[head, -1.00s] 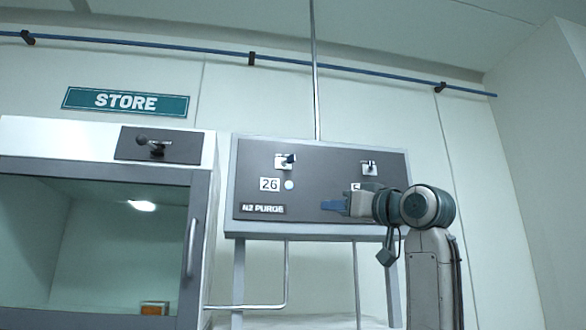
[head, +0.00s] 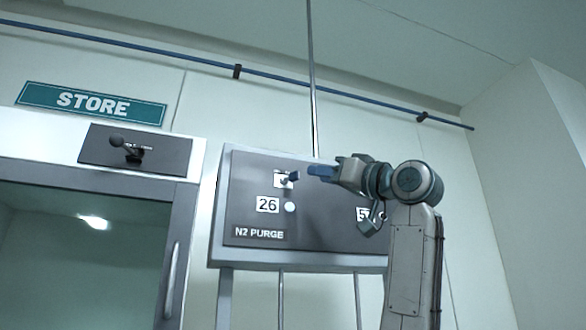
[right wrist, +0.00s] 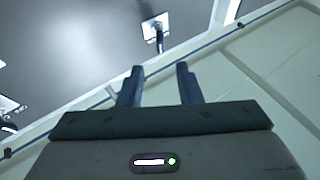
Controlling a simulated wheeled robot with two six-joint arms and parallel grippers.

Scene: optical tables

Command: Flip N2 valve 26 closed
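Valve 26 (head: 281,181) is a white square plate with a dark handle pointing right, above the "26" label (head: 267,205) on the grey N2 PURGE panel (head: 240,190). My right gripper (head: 310,171) is just right of the handle, its blue fingers pointing left, with a small apparent gap. In the right wrist view, the gripper (right wrist: 160,68) has its two fingers apart with nothing between them. A white valve plate with a dark lever, seemingly valve 26 (right wrist: 155,25), lies beyond the fingertips. My left gripper is out of view.
A pale round indicator (head: 290,207) sits below valve 26. My right arm hides the second valve and part of its "5" label (head: 362,214).

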